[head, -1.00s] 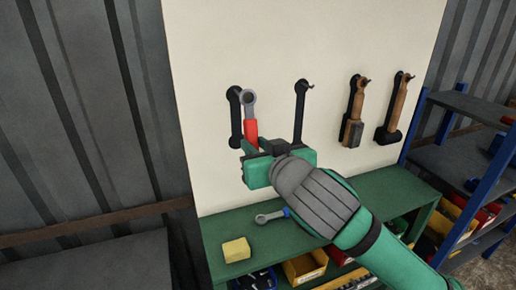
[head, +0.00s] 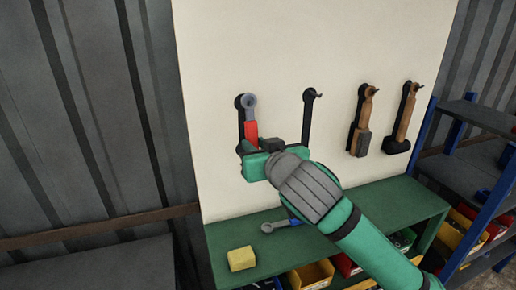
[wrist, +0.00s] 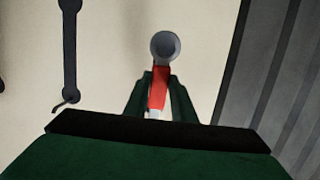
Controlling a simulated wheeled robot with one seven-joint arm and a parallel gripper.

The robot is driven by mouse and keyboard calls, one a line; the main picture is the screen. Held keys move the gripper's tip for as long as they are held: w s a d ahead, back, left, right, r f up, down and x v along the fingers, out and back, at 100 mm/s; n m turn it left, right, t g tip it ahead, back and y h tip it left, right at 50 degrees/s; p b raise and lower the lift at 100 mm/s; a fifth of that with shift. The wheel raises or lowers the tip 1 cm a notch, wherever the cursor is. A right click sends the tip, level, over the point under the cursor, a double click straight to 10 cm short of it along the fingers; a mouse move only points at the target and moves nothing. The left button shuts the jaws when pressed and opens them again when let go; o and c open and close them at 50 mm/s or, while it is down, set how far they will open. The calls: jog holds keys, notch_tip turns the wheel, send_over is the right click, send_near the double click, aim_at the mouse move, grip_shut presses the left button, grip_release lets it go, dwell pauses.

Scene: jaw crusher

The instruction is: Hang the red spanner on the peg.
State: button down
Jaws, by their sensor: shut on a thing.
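The red spanner (head: 251,130) stands upright in front of the white board, its grey ring end on top. My gripper (head: 254,150) is shut on its lower part. In the wrist view the spanner (wrist: 158,88) rises between my two fingers (wrist: 157,100), ring up. In the head view the ring overlaps the top of the leftmost black tool outline (head: 240,112). The peg there is hidden behind the ring; I cannot tell whether the ring is around it. The outline to the right (head: 307,115) is empty, with a bare peg (head: 318,95) at its top.
Bins (head: 311,275) stand underneath. A blue-framed shelf (head: 428,125) is at far right.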

jog(key=shift+w+a+f, duration=0.15)
jog(key=shift+w+a, duration=0.05)
jog(key=shift+w, duration=0.5)
jog(key=shift+w+a+f, duration=0.1)
jog(key=shift+w+f, duration=0.3)
jog(key=c, duration=1.4)
grip_release()
jog(key=shift+f, duration=0.1)
jog(key=shift+s, duration=0.1)
